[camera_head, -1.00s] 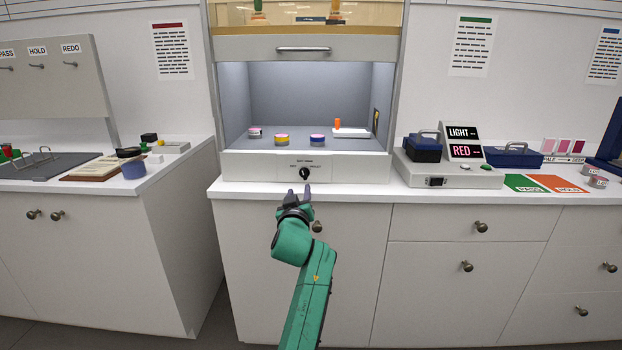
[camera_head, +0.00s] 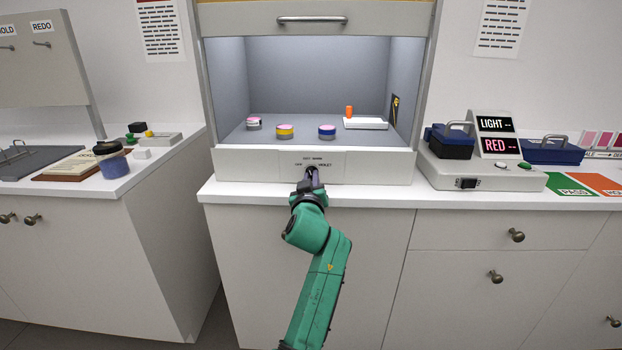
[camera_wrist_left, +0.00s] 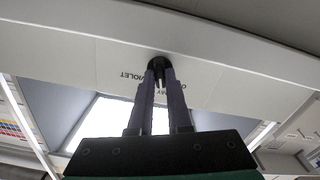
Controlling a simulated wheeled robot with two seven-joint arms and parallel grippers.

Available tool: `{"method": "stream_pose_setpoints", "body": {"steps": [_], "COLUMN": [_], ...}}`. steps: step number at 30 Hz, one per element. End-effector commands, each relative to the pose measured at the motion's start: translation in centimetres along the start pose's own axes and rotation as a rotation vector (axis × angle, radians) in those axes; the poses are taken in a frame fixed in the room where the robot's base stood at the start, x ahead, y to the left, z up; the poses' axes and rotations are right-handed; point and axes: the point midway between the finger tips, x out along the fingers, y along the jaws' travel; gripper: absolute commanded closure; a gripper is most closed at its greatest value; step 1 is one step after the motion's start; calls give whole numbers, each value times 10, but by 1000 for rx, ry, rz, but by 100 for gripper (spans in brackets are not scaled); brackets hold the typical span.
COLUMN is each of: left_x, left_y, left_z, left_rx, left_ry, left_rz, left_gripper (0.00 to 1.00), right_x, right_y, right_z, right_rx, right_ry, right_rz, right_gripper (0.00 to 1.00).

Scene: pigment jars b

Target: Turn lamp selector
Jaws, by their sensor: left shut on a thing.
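The lamp selector (camera_wrist_left: 159,64) is a small black knob on the white front panel (camera_head: 245,166) below the booth opening. Words are printed around it, and VIOLET can be read at one side. My left gripper (camera_head: 313,178) reaches up to the panel, its fingers shut on the knob. In the left wrist view the two long fingers (camera_wrist_left: 160,78) close around the knob from both sides. In the head view the gripper hides most of the knob, so its pointing direction cannot be told. My right gripper is not in view.
Inside the booth stand several jars, including a yellow-banded one (camera_head: 285,132) and a blue-banded one (camera_head: 327,132), and a white plate (camera_head: 366,124). A box with LIGHT and RED displays (camera_head: 494,138) stands right. A jar (camera_head: 112,162) stands on the left counter.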

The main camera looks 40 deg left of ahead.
Motion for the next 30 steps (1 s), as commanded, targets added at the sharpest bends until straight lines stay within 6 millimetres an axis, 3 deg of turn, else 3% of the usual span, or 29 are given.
{"method": "stream_pose_setpoints", "body": {"steps": [14, 30], "left_x": [0, 0], "left_y": [0, 1], "left_z": [-1, -2], "left_rx": [83, 476], "left_ry": [-1, 1], "left_rz": [0, 1], "left_gripper": [100, 100], "right_x": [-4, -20], "right_y": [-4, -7], "right_z": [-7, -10], "right_rx": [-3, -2], "right_ry": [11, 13], "right_rz": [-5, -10], "right_gripper": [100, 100]}}
